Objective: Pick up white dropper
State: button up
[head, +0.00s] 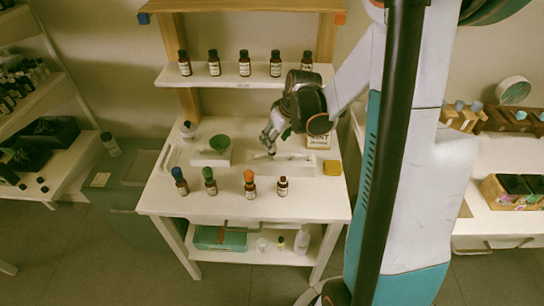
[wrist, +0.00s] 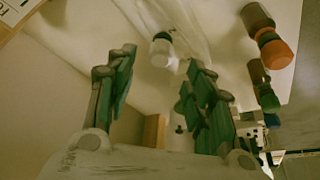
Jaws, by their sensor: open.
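My gripper (head: 268,143) points down over a long white holder (head: 290,162) in the middle of the white table. In the wrist view its two fingers with green pads (wrist: 160,75) are apart, with nothing held between them. A small white piece with a dark band (wrist: 162,48) shows just beyond the gap between the fingertips; it looks like the white dropper. It lies apart from the pads as far as I can tell. In the head view the dropper is too small and too covered by my gripper to make out clearly.
Bottles with blue (head: 177,173), green (head: 208,173) and orange (head: 249,176) tops and a smaller dark bottle (head: 282,186) line the table front. Several brown bottles stand on the shelf (head: 228,77) above.

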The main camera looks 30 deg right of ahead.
aim_at(272, 156)
jog(key=shift+b+x, duration=1.2)
jog(key=shift+x, duration=1.5)
jog(key=shift+s+d, duration=0.1)
jog(key=shift+s, duration=0.1)
jog(key=c, duration=0.7)
